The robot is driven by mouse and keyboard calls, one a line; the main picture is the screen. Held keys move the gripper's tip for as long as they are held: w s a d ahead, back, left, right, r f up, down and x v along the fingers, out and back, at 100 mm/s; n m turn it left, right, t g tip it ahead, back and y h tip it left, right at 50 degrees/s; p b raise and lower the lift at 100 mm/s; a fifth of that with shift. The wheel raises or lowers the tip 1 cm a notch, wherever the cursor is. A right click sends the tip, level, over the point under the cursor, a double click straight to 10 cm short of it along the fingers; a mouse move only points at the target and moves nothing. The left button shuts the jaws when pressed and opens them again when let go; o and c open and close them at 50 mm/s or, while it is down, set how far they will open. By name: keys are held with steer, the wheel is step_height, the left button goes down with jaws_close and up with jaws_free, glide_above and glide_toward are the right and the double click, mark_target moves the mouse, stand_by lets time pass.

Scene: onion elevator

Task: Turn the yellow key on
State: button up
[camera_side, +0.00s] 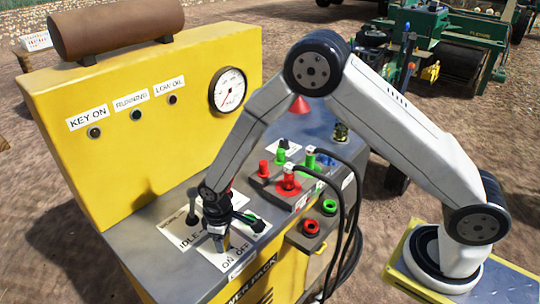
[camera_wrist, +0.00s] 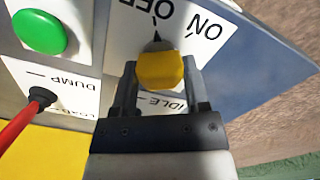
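The yellow key (camera_wrist: 160,70) sits on a white label plate (camera_wrist: 120,35) marked ON and OFF. Its dark pointer tip is directed at the OFF lettering, with ON to the right in the wrist view. My gripper (camera_wrist: 160,78) has one finger on each side of the key. The key fills the gap between the fingers, but I cannot tell whether they press on it. In the side view, my gripper (camera_side: 218,230) is low over the ON/OFF plate at the console's front edge and mostly hides the key.
A red lever (camera_wrist: 18,122) and a green button (camera_wrist: 39,32) are close beside my gripper. On the console are an idle lever (camera_side: 193,213), red and green plugs with black cables (camera_side: 345,205), and a yellow back panel (camera_side: 150,100) with a gauge (camera_side: 228,90).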

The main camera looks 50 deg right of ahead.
jaws_close()
steer(key=shift+m, duration=0.3)
steer(key=m, duration=0.4)
steer(key=shift+m, duration=0.4)
steer(key=m, duration=0.6)
steer(key=shift+m, duration=0.3)
steer(key=o, duration=1.2)
jaws_free()
steer(key=shift+r, duration=0.15)
